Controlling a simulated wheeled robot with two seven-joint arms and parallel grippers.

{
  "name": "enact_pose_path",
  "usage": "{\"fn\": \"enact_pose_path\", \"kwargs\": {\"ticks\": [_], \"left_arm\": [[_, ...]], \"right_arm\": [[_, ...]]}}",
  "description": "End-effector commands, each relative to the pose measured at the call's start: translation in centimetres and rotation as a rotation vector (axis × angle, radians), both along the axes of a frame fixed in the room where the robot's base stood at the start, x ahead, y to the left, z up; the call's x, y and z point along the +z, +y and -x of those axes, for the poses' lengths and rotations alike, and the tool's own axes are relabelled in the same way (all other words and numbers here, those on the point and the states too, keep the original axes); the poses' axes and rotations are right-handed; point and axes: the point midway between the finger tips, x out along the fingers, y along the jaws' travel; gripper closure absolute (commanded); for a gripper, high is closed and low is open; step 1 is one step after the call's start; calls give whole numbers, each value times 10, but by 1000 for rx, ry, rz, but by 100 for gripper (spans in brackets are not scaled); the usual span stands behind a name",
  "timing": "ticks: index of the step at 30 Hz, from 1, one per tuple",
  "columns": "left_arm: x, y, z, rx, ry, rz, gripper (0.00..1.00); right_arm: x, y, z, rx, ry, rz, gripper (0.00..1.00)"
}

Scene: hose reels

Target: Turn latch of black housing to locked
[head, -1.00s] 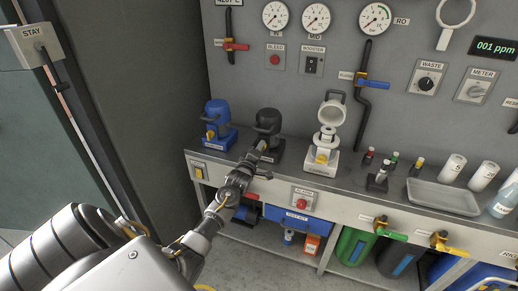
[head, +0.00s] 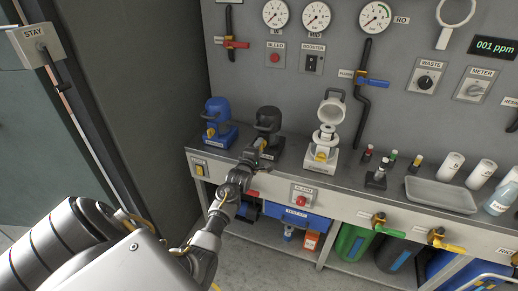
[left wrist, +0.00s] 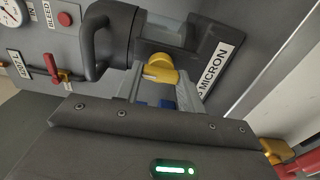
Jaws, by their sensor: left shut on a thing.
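The black housing (head: 268,121) stands on the bench between a blue housing and an open white one. It also shows upright-handled and close in the left wrist view (left wrist: 150,35), with a label reading MICRON beside it. Its yellow latch (left wrist: 160,70) sits between my left fingertips (left wrist: 158,82). In the head view my left gripper (head: 257,152) reaches up to the front of the black housing and is shut on the latch. The gripper partly hides the latch there. My right gripper is in neither view.
The blue housing (head: 219,121) with its own yellow latch is close on the left. The white housing (head: 325,135) has its lid up on the right. Small bottles and a grey tray (head: 440,195) lie farther right. A red alarm button (head: 300,200) is on the bench front.

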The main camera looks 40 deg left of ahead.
Motion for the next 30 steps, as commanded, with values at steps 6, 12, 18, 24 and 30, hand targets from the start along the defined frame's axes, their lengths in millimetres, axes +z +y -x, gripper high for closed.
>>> {"fn": "enact_pose_path", "kwargs": {"ticks": [6,12,18,24,30], "left_arm": [[1,1,0,3,-2,0,55],[1,1,0,1,-1,0,39],[0,0,1,1,0,0,39],[-1,-7,21,1,1,1,39],[-1,-20,60,2,0,0,39]], "right_arm": [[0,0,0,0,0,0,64],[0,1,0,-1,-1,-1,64],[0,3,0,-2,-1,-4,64],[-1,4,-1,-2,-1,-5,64],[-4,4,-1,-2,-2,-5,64]]}}
